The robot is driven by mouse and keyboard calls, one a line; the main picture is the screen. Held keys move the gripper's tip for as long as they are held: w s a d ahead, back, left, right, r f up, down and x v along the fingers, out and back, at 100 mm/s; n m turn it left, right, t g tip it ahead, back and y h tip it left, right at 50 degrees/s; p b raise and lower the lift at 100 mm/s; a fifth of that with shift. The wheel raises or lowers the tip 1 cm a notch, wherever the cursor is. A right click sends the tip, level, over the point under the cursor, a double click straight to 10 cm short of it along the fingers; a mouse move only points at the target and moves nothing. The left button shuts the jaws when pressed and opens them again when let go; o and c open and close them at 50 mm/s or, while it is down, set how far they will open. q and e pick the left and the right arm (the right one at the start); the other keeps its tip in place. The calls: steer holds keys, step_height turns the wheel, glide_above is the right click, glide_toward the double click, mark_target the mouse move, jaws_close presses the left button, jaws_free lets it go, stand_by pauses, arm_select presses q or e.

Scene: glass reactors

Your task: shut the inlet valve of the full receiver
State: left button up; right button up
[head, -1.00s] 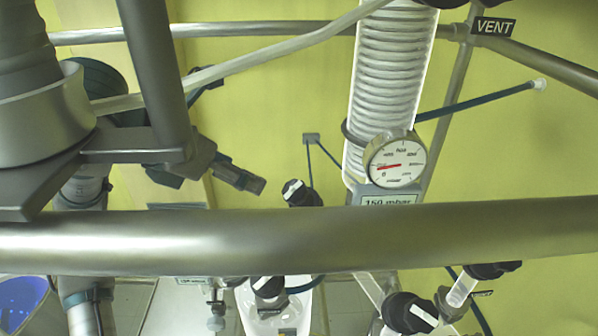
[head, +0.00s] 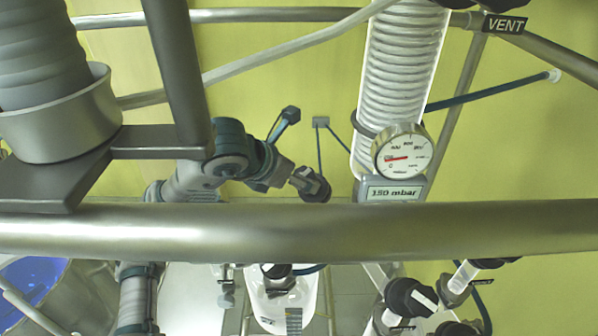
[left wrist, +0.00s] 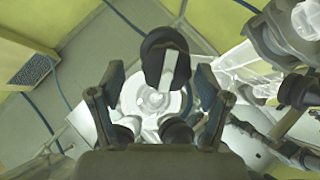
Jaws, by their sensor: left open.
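A black valve knob (head: 318,190) sits just above the big rail in the head view, left of the gauge. My left gripper (head: 299,178) is at its left side. In the left wrist view a black knob (left wrist: 166,55) with a white bar lies between and just beyond the open fingers of my left gripper (left wrist: 161,78). I cannot tell whether they touch it. A clear glass vessel (head: 270,312) hangs below the rail, with another black knob (head: 278,270) at its top. The rail hides what joins them. I cannot tell which receiver is full. My right gripper is not in view.
A thick metal rail (head: 450,228) crosses the front. A coiled condenser (head: 402,65) and a 150 mbar gauge (head: 402,157) stand right of my gripper. More black knobs (head: 410,298) sit at the lower right. A VENT label (head: 506,25) is at the upper right.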

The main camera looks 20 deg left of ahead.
arm_select(q)
steer(key=shift+w+d+f, duration=0.25)
steer(key=shift+w+f, duration=0.1)
steer(key=shift+f, duration=0.05)
steer(key=shift+d, duration=0.55)
steer(key=c, duration=1.2)
steer(key=shift+o, duration=0.2)
steer(key=shift+w+a, duration=0.1)
steer(key=shift+a, duration=0.15)
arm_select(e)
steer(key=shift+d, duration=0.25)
arm_select(q)
steer(key=shift+f+m, duration=0.1)
steer(key=shift+m, duration=0.3)
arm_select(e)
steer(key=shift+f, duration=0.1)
